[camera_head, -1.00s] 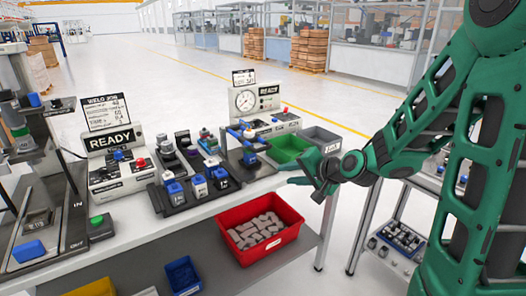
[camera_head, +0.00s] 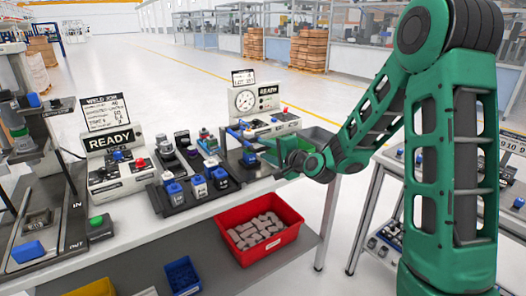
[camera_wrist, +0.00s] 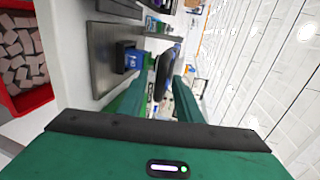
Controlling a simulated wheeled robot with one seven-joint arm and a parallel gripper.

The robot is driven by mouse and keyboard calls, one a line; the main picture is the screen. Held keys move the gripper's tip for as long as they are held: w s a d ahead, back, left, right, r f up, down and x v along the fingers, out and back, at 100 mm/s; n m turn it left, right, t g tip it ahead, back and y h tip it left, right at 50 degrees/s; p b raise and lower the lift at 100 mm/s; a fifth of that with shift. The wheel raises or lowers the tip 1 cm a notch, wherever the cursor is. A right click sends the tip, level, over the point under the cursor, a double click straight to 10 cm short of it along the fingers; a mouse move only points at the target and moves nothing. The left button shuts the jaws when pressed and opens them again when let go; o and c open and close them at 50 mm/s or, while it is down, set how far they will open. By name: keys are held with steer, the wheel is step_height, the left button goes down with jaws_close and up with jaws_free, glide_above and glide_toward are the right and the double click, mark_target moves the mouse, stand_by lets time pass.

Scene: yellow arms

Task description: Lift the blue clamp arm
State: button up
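The blue clamp arm (camera_head: 236,133) sticks out near the top of a dark fixture beside the gauge station, about level. In the wrist view its blue part (camera_wrist: 177,48) shows small and partly covered. My gripper (camera_head: 281,162) is just right of the fixture, above the bench edge. Its two green fingers (camera_wrist: 164,95) are apart in the wrist view. A dark rounded piece (camera_wrist: 165,70) appears between them; I cannot tell whether it belongs to the clamp arm or whether anything touches. A blue block (camera_head: 249,158) sits low on the fixture.
The gauge box (camera_head: 258,101) stands behind the fixture. A red bin (camera_head: 303,231) of grey pieces sits below the gripper. A green bin (camera_head: 270,155) is close behind my gripper.

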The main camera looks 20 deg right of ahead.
steer(key=shift+x, duration=1.05)
jaws_close()
steer(key=shift+r, duration=0.15)
